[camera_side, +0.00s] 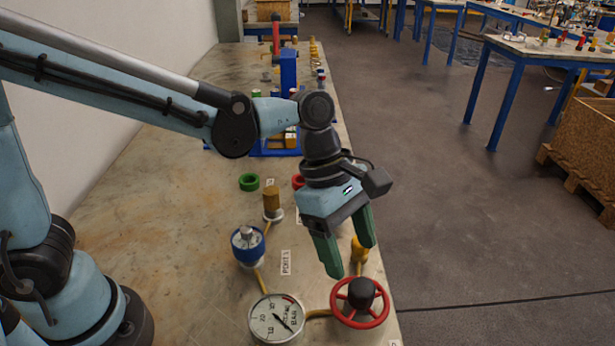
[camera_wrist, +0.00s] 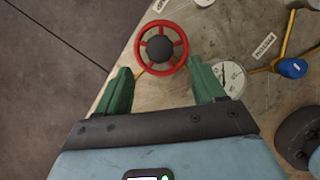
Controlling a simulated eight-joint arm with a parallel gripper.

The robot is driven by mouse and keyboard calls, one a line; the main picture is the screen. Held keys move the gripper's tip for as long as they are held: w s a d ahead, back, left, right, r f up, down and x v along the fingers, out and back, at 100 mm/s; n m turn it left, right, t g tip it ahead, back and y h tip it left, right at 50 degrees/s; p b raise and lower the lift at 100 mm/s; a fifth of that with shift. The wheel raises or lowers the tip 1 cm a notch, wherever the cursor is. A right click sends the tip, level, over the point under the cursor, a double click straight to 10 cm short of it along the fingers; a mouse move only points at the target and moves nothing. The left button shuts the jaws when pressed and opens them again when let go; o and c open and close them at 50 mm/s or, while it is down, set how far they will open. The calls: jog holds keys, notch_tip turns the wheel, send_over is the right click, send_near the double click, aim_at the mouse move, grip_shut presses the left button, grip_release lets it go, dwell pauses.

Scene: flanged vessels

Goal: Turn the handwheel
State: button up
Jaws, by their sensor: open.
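The handwheel (camera_side: 360,303) has a red spoked rim and a dark hub, and it sits near the right edge of the bench in the side view. In the wrist view the handwheel (camera_wrist: 161,47) shows whole, above and between the fingertips. My gripper (camera_side: 352,262) has green fingers pointing down, above and just behind the wheel in the side view. In the wrist view my gripper (camera_wrist: 159,80) is open, with its fingers wide apart and nothing between them. The fingers appear apart from the wheel.
A pressure gauge (camera_side: 276,318) stands left of the wheel, joined by a yellow pipe. A blue-ringed fitting (camera_side: 247,245) and a brass fitting (camera_side: 272,203) stand farther back. A green ring (camera_side: 249,182) lies on the bench (camera_side: 165,215). Open floor (camera_side: 480,230) lies to the right.

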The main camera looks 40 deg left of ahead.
aim_at(360, 285)
jog(key=shift+x, duration=3.55)
jog(key=shift+c, duration=0.5)
jog(key=c, duration=1)
